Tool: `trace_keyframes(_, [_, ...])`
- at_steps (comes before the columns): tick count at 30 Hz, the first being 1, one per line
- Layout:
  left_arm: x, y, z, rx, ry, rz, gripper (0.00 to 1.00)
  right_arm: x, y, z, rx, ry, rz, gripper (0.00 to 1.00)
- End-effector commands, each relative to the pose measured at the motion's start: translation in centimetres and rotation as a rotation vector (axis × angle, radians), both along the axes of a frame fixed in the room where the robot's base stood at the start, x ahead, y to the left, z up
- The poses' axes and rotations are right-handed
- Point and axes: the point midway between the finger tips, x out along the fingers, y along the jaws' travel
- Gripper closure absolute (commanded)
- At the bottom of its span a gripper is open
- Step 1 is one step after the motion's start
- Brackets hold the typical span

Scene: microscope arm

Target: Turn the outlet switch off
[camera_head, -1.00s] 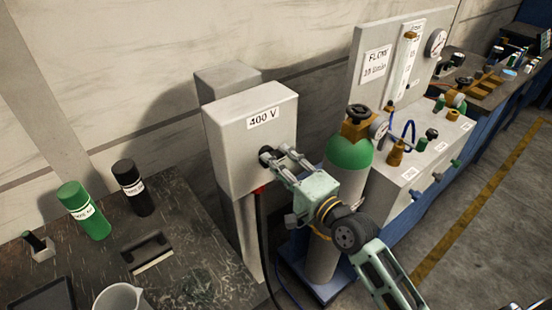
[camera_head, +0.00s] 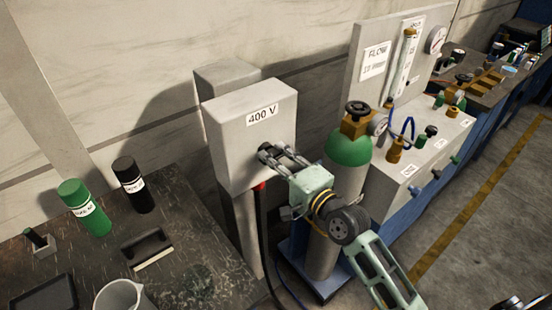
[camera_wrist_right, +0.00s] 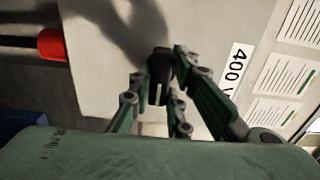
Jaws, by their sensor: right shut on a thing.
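The outlet is a grey-white box (camera_head: 235,125) marked "400 V" on a post beside the wall. Its switch is a black knob (camera_wrist_right: 159,62) on the front face, seen between my fingers in the right wrist view. In the head view the fingers largely hide the knob. My right gripper (camera_head: 268,154) is at the front face, its fingers closed on the knob; it also shows in the right wrist view (camera_wrist_right: 160,85). A red plug (camera_head: 260,187) with a black cable is at the box's underside. My left gripper is not in view.
A green-topped gas cylinder (camera_head: 347,165) stands close to the right of my right gripper. A dark bench (camera_head: 190,235) at lower left holds a green bottle (camera_head: 84,207), a black bottle (camera_head: 133,184) and a white beaker (camera_head: 121,296). A flow panel (camera_head: 378,45) stands behind the cylinder.

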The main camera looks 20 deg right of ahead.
Motion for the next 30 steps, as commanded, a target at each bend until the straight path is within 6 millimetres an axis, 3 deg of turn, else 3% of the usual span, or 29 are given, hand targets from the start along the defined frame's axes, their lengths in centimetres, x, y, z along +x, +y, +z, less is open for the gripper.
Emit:
trace_keyframes(13, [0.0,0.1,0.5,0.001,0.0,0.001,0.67,0.0,0.0,0.0,-0.12,-0.042,-0.001,1.0])
trace_keyframes(30, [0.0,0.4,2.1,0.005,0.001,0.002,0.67,0.0,-0.1,0.1,-0.607,-0.218,0.0,1.0])
